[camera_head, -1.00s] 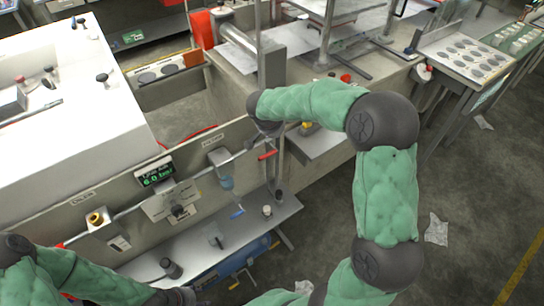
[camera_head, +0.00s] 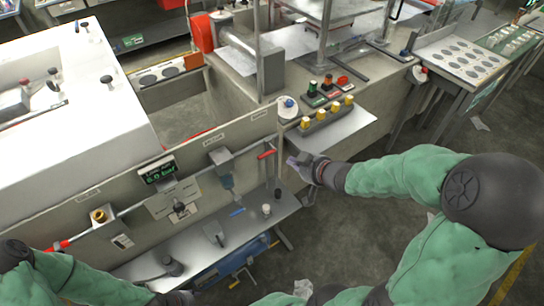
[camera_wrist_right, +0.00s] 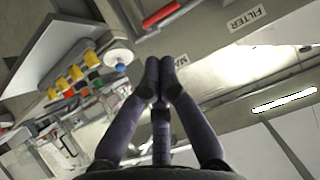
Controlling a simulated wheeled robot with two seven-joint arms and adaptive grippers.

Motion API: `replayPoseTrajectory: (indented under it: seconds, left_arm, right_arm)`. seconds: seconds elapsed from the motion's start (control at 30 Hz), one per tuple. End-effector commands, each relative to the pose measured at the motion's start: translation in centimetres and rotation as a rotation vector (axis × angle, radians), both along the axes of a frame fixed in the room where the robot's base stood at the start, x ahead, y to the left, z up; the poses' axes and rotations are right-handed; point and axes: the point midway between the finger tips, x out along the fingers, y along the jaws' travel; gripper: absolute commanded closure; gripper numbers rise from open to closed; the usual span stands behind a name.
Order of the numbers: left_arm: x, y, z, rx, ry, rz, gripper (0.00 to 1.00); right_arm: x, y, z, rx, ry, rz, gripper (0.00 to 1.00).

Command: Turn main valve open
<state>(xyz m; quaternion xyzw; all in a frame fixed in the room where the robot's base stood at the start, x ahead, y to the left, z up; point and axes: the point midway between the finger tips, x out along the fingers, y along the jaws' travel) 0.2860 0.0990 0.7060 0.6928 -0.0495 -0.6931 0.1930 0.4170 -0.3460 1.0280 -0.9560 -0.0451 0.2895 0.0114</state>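The main valve's red lever handle (camera_head: 266,154) sits on the grey panel at the right end of the pipe. In the right wrist view the red handle (camera_wrist_right: 162,15) lies at the top, beside a partly hidden label starting "MA". My right gripper (camera_head: 294,162) is to the right of the handle in the head view, apart from it. In the right wrist view its fingertips (camera_wrist_right: 160,64) are together, with nothing seen between them. My left arm shows at the lower left, but its fingers are not visible.
A gauge (camera_head: 158,170) reads about 6.0 bar, and a filter (camera_head: 225,170) hangs on the pipe. Yellow knobs (camera_head: 320,116) and a round white-and-blue knob (camera_head: 288,106) stand close to my right gripper. A grey shelf (camera_head: 240,225) lies below the panel. Open floor is at right.

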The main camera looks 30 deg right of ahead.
Motion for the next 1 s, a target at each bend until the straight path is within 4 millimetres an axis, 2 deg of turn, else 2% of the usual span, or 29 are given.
replayPoseTrajectory:
  seconds: [0.6,0.8,1.0]
  left_arm:
    - [0.0,0.0,-6.2,0.0,0.0,0.0,0.52]
    - [0.0,0.0,-7.4,0.0,0.0,0.0,0.52]
    - [0.0,0.0,-7.8,0.0,0.0,0.0,0.52]
  right_arm:
    - [8.5,1.1,-6.2,0.002,0.003,0.002,1.0]
    - [10.4,1.2,-7.3,0.002,0.003,0.0,1.0]
    - [11.2,1.3,-7.6,0.001,0.003,-0.001,1.0]
